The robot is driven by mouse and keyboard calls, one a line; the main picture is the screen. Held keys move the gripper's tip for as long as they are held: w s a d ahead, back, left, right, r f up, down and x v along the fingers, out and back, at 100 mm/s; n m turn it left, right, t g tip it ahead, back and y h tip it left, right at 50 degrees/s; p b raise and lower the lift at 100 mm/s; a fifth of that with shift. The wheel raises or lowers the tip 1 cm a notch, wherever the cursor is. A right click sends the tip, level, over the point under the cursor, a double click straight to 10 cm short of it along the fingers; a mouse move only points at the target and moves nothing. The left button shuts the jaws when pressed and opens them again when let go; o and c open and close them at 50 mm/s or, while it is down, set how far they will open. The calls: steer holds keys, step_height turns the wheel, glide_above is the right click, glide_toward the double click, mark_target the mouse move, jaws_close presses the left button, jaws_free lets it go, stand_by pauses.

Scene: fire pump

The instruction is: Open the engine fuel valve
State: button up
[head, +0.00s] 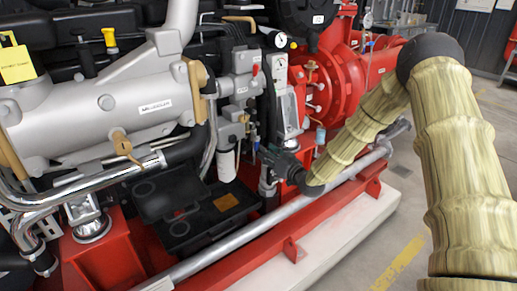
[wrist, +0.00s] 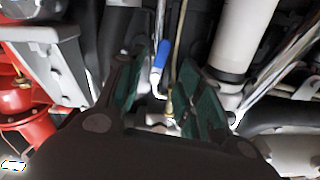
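In the wrist view a small lever with a blue sleeve (wrist: 162,54) hangs on a bent metal stem, with a brass fitting (wrist: 170,104) just below it. It looks like the fuel valve handle, though no label is readable. My gripper (wrist: 173,72) has its two green-padded fingers spread around this spot. The blue lever appears close to the left fingertip; whether they touch I cannot tell. In the head view my gripper (head: 262,153) is low beside the engine, right of a white filter (head: 227,164). The valve is hard to make out there.
A silver engine (head: 100,110) fills the left, and a red pump housing (head: 335,85) stands behind. A chrome pipe (head: 250,232) and red base rail (head: 300,235) run below my gripper. A black open box (head: 195,225) sits to its left. Floor is free at the right.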

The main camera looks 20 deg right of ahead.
mark_target(257, 145)
steer(key=shift+x, duration=3)
steer(key=shift+c, duration=0.2)
jaws_close()
